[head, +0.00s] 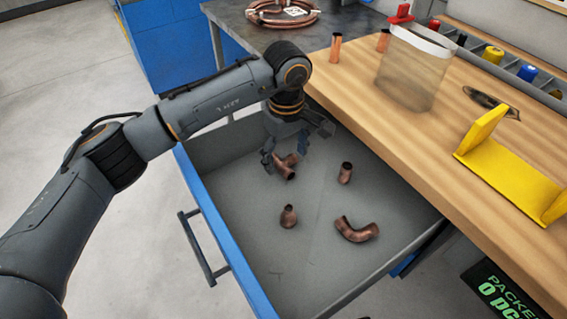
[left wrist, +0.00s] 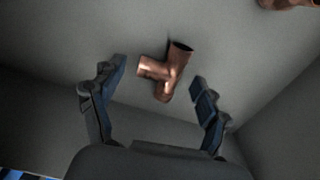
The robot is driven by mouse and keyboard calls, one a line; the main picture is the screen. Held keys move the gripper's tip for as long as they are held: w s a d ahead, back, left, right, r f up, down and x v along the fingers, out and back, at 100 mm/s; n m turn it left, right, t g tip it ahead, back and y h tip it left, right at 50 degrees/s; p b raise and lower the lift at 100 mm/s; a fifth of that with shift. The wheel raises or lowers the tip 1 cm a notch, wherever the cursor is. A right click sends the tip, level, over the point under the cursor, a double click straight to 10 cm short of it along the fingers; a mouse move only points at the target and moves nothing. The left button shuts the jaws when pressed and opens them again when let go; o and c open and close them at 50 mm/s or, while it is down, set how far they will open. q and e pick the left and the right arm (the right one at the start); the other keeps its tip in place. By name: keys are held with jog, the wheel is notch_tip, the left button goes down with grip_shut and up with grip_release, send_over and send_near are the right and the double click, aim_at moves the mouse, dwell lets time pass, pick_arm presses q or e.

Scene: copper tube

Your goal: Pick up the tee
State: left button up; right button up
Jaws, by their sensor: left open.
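The tee (head: 285,168) is a copper T-shaped fitting lying on the floor of the open grey drawer (head: 328,257), near the drawer's far left part. In the left wrist view the tee (left wrist: 166,70) lies beyond the fingertips, roughly between them, with one dark open end facing up and right. My left gripper (head: 285,150) reaches down into the drawer just above the tee and partly overlaps it in the head view. In the left wrist view its two fingers (left wrist: 160,80) are spread, with nothing between the pads. My right gripper does not show.
A straight coupling (head: 345,173), a reducer (head: 288,216) and an elbow (head: 356,230) also lie in the drawer. The wooden bench (head: 420,140) overhangs its right side, holding a clear bag (head: 412,70) and a yellow bracket (head: 505,180). The drawer's blue front (head: 222,235) stands at the left.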

pick_arm(q)
jog(key=shift+f, duration=0.4)
jog(key=c, duration=1.3)
jog(key=shift+o, duration=0.2)
jog(key=shift+r, duration=0.15)
